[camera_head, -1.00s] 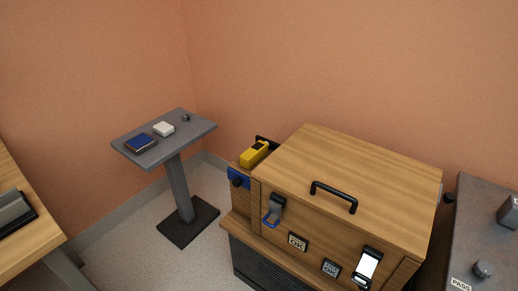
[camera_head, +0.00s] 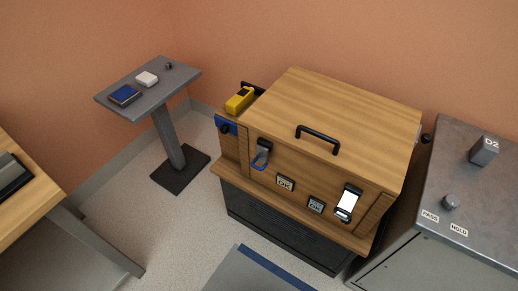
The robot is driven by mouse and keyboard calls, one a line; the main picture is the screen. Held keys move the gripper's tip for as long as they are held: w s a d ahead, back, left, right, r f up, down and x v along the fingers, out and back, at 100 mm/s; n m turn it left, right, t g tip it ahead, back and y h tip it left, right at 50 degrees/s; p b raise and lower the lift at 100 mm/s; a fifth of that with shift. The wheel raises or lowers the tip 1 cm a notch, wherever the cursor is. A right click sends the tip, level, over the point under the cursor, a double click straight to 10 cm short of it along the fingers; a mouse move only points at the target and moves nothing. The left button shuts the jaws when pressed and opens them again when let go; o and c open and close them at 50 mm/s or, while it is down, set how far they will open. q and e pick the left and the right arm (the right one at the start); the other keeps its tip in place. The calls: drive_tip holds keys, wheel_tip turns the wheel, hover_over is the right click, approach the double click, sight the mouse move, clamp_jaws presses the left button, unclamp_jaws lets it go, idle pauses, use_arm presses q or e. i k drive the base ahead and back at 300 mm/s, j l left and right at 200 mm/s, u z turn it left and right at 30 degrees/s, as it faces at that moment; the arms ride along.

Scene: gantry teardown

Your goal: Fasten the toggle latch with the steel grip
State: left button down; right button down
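A wooden case (camera_head: 345,115) with a black lid handle (camera_head: 318,138) stands in the middle of the camera_head view. Two toggle latches sit on its front face. The right latch (camera_head: 347,203) has a bright, pale grip that looks like steel, with black at its ends. The left latch (camera_head: 262,154) has a blue loop-like grip at its lower end. The lid looks down on the case. I cannot tell from this distance whether either latch is fastened. Neither of my grippers is in view.
Two small label plates (camera_head: 285,184) sit between the latches. A yellow device (camera_head: 240,99) lies at the case's left. A grey pedestal table (camera_head: 124,107) stands back left, a wooden bench (camera_head: 30,215) at left. A metal cabinet (camera_head: 465,190) with a knob and D2 block stands close at right.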

sight(343, 212)
drive_tip(key=l+z, duration=0.2)
drive_tip(key=z, duration=0.15)
drive_tip(key=l+z, duration=0.35)
drive_tip(key=k+j, duration=0.05)
drive_tip(key=j, duration=0.05)
